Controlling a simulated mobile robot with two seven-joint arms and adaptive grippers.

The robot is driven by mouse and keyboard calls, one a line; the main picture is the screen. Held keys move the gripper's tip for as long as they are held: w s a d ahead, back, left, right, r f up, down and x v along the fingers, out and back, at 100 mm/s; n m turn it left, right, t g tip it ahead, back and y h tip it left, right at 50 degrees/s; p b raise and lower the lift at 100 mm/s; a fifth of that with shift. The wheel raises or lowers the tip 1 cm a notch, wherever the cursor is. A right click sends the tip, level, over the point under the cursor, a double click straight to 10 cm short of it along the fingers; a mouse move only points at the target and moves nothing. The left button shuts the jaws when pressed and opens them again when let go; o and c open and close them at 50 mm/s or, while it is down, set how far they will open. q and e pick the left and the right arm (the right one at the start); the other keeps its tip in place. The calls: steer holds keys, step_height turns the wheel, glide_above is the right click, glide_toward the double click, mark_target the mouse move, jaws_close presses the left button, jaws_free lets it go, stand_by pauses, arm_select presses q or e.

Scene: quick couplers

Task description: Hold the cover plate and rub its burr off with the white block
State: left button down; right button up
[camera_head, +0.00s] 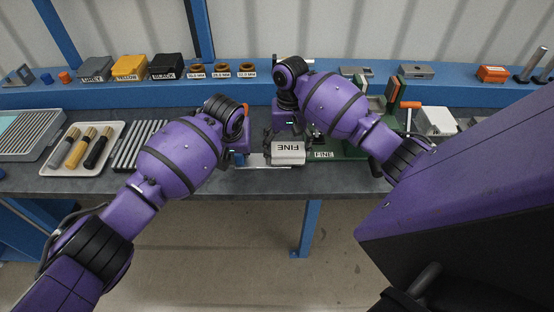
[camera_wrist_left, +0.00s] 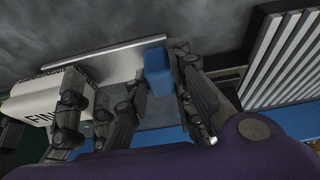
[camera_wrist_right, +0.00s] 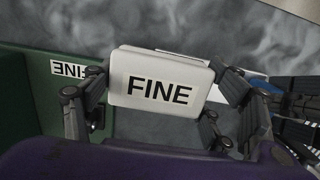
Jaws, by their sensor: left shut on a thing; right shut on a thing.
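The white block (camera_head: 287,157), labelled FINE, is in my right gripper (camera_head: 287,143) over the bench's front part. In the right wrist view the block (camera_wrist_right: 160,80) sits between both fingers of the gripper (camera_wrist_right: 163,82). My left gripper (camera_head: 240,155) is shut on a blue piece (camera_wrist_left: 158,72) at one end of the flat, pale cover plate (camera_wrist_left: 110,62). The plate (camera_head: 255,160) reaches right toward the block; in the left wrist view they overlap or lie very close, and I cannot tell if they touch. I cannot make out the burr.
A green holder (camera_head: 345,150) with a second FINE label stands right of the block. A ribbed rack (camera_head: 130,148) and a tray (camera_head: 60,168) with several handled tools lie at left. Grey, yellow and black bins (camera_head: 130,67) stand on the blue back shelf.

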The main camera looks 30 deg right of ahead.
mark_target(275, 148)
steer(key=shift+f, duration=0.35)
stand_by(0.5)
steer(key=shift+r, duration=0.2)
steer(key=shift+f, duration=0.2)
steer(key=shift+w+a+r, duration=0.1)
steer(key=shift+w+a, duration=0.3)
steer(key=shift+a, duration=0.3)
steer(key=shift+w+a+r, duration=0.1)
steer(key=shift+w+a, duration=0.3)
steer(key=shift+a, duration=0.25)
steer(key=shift+a, duration=0.1)
steer(key=shift+w+a, duration=0.25)
steer(key=shift+a, duration=0.05)
steer(key=shift+s+d+r, duration=0.1)
steer(key=shift+d+r, duration=0.1)
steer(key=shift+r, duration=1.45)
